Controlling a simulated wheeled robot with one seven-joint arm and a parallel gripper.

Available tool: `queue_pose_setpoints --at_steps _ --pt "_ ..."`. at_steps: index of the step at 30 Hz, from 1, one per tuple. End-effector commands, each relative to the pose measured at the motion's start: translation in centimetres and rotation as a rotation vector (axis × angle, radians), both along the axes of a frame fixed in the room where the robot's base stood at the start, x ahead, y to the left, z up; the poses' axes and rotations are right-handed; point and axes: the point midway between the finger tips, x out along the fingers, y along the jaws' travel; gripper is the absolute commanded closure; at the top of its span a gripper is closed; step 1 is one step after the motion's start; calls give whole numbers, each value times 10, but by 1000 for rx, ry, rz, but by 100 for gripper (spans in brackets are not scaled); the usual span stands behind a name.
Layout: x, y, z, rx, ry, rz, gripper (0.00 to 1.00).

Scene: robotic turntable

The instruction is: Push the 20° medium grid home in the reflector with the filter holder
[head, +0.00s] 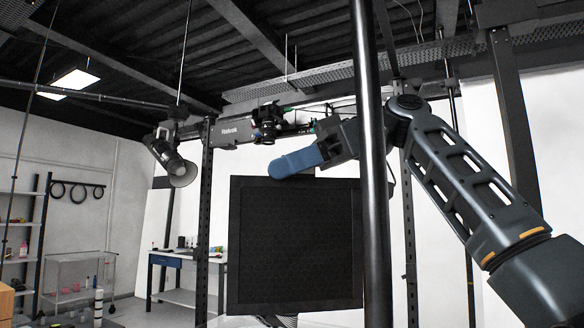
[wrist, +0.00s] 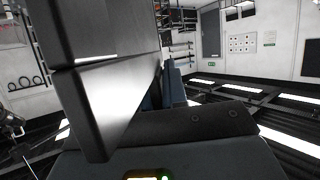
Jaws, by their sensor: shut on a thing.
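A large black square panel with a thick frame and a faint honeycomb face, which I take for the 20° medium grid (head: 295,245), hangs upright in the head view. My gripper (head: 296,162) is at its top edge, its blue finger lying along that edge, shut on it. The exact grip is hidden. In the wrist view a big dark slab (wrist: 105,75) fills the left, close to the camera, with a blue finger (wrist: 174,85) beside it. I cannot make out for sure the reflector with the filter holder, nor whether the panel touches it.
A lamp with a cone-shaped reflector (head: 178,165) hangs at the left, next to a grey box marked with white letters (head: 231,132). A black vertical pole (head: 370,200) stands in front of the panel's right side.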

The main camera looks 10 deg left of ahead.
Motion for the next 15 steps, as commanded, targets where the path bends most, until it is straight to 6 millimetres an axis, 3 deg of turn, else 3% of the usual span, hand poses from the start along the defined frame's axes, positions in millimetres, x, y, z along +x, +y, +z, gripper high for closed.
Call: queue_pose_setpoints --at_steps 10,15 --pt "2 -4 1 -1 -1 -2 100" --pt "2 -4 -12 -2 0 -2 100"
